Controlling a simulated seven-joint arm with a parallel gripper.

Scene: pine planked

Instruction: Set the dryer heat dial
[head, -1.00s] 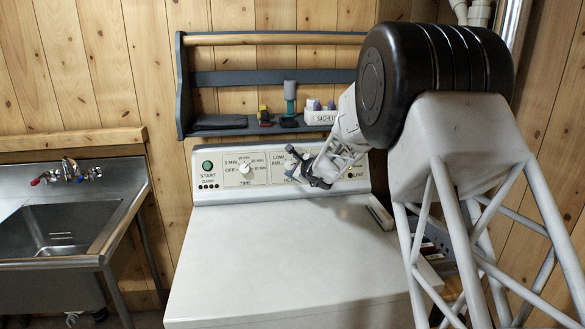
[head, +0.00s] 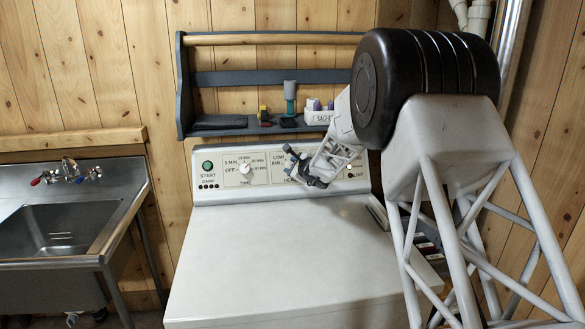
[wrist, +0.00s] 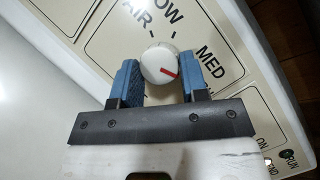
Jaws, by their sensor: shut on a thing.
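The dryer (head: 280,250) stands in the middle of the head view with its control panel at the back. In the wrist view the heat dial (wrist: 159,58) is a round white knob with a red pointer mark. The mark points right and slightly down, toward the side where MED is printed; AIR and LOW are printed at its upper left and top. My gripper (wrist: 160,75) has its blue fingers on either side of the knob and is shut on it. In the head view my gripper (head: 303,168) hides most of the heat dial.
The white time dial (head: 244,168) and green start button (head: 207,166) are left of my gripper on the panel. A blue-grey shelf (head: 235,78) with small items, including a sachet box (head: 318,116), hangs above. A metal sink (head: 65,225) is at left. The dryer top is clear.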

